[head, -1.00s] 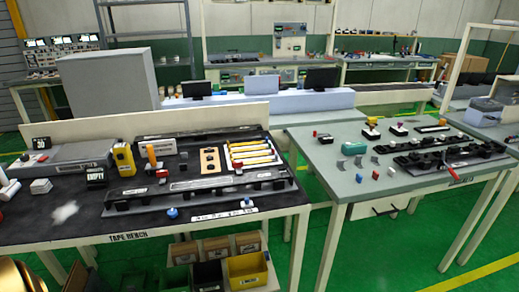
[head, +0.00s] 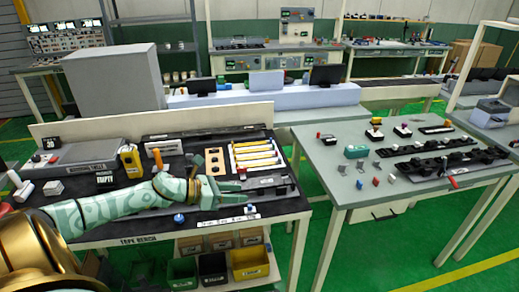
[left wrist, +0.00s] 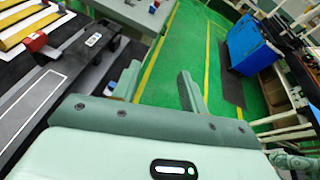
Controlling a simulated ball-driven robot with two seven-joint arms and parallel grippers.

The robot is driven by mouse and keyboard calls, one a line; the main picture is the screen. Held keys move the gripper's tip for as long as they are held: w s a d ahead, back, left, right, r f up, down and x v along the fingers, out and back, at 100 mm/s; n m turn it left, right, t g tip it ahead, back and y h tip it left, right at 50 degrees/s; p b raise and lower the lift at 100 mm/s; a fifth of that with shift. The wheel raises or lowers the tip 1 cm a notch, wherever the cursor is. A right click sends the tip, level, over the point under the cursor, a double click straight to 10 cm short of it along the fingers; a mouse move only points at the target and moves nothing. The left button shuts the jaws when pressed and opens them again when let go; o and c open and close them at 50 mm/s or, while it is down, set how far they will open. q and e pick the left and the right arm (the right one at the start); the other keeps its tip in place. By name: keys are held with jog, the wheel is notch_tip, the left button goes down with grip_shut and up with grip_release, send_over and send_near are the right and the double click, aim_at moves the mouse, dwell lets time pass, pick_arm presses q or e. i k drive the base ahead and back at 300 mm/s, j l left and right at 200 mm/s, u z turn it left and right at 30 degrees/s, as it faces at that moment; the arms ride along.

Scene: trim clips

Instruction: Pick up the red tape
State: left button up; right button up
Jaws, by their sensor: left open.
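A small red piece (head: 242,172), which looks like the red tape, sits on the dark long rail fixture (head: 265,182) on the left bench. It also shows at the upper left of the left wrist view (left wrist: 37,41). My left gripper (head: 242,190) reaches over the bench from the left, just in front of the red piece. It is open and empty. In the left wrist view its two fingertips (left wrist: 158,72) are spread over green floor, with the red piece outside them to the left. My arm hides part of the rail. My right gripper is not in view.
Yellow-and-white strips (head: 255,153) and a tan board (head: 214,161) lie behind the gripper. A yellow device (head: 131,161) stands farther left. A blue knob (head: 180,219) is at the bench's front. A grey table (head: 345,190) with small parts stands right, across a gap.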

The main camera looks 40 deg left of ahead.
aim_at(276, 155)
jog(key=i+j, duration=0.5)
jog(key=j, duration=0.15)
jog(key=i+j, duration=0.5)
jog(key=j, duration=0.15)
